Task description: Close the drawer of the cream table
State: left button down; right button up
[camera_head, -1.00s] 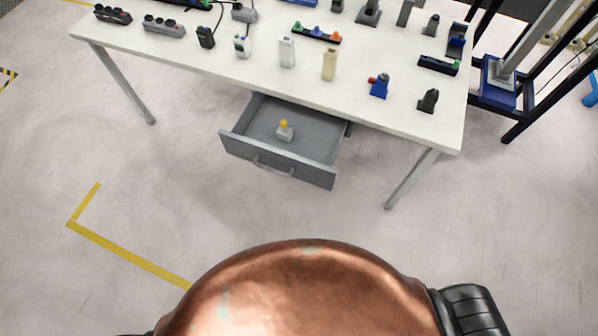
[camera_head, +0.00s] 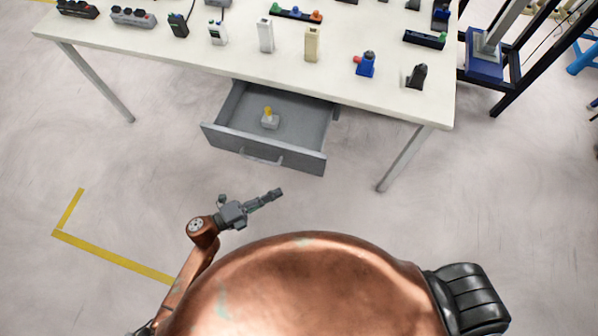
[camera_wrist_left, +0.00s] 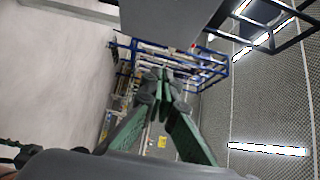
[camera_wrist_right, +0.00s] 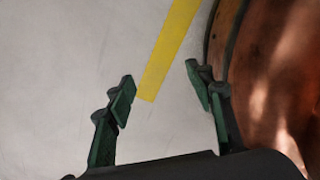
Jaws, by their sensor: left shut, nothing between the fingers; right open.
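The cream table (camera_head: 200,60) stands ahead in the head view. Its grey drawer (camera_head: 262,152) is pulled out below the tabletop, with a handle (camera_head: 262,161) on its front. A small grey item with a yellow top (camera_head: 269,119) is in the drawer. My left gripper (camera_head: 279,192) is shut and empty, in front of the drawer and apart from it. In the left wrist view its fingers (camera_wrist_left: 163,75) meet, and a grey panel (camera_wrist_left: 170,20) shows above them. My right gripper (camera_wrist_right: 160,80) is open and empty over the floor, beside my copper body; it is hidden in the head view.
Several small devices, such as a blue one (camera_head: 365,65) and a beige one (camera_head: 312,44), stand on the tabletop. A table leg (camera_head: 405,158) is right of the drawer. A dark frame (camera_head: 510,75) stands at right. Yellow floor tape (camera_head: 110,257) lies at left; the floor there is clear.

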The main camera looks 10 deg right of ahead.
pick_arm(q)
jog(key=b, duration=0.1)
send_near(315, 165)
jog(key=s+d, duration=0.2)
jog(key=d, duration=0.2)
jog(key=w, duration=0.1)
jog(key=w+d+b, duration=0.1)
jog(key=shift+w+d, duration=0.5)
jog(key=shift+w, duration=0.15)
pick_arm(e)
jog(key=shift+w+f, duration=0.5)
jog(key=shift+f, duration=0.25)
pick_arm(q)
jog(key=shift+w, duration=0.1)
pick_arm(e)
jog(key=shift+a, duration=0.1)
